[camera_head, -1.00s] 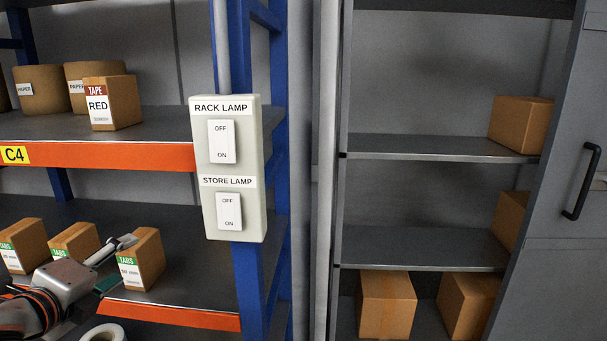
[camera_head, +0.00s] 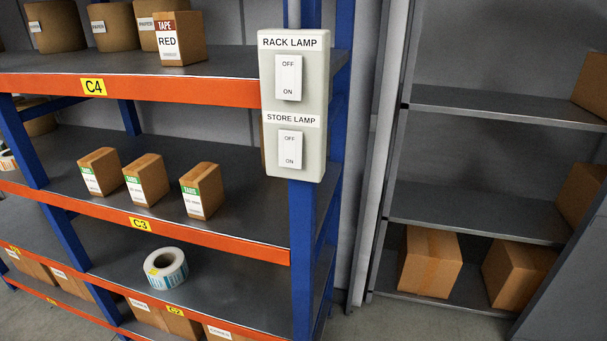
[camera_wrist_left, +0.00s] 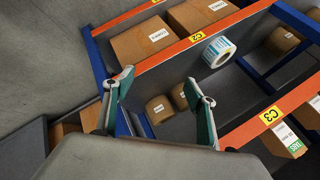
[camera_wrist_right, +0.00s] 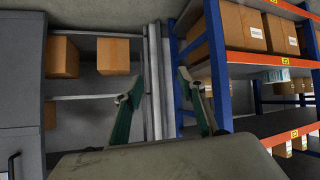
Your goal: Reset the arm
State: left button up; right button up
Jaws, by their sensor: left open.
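My left gripper (camera_wrist_left: 160,92) is open in the left wrist view, its two green-padded fingers apart with nothing between them. It faces the rack with the C2 and C3 shelf labels. My right gripper (camera_wrist_right: 156,88) is also open and empty in the right wrist view. It faces the gap between the blue and orange rack (camera_wrist_right: 215,60) and the grey store shelves (camera_wrist_right: 85,98). Neither arm shows in the head view.
The switch panel (camera_head: 294,107) with RACK LAMP and STORE LAMP rockers is on the blue rack post (camera_head: 302,230). Several TABS boxes, one of them in the middle (camera_head: 147,180), stand on the C3 shelf. A label roll (camera_head: 166,268) lies on the shelf below. The cabinet (camera_head: 570,270) stands at right.

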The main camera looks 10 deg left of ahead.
pick_arm(q)
jog(key=d+f+n+t+h, duration=0.2)
jog(key=d+f+h, duration=0.3)
jog(key=d+f, duration=0.5)
jog(key=d+t, duration=0.1)
jog(key=d, duration=0.1)
jog(key=shift+d+n+h, duration=0.3)
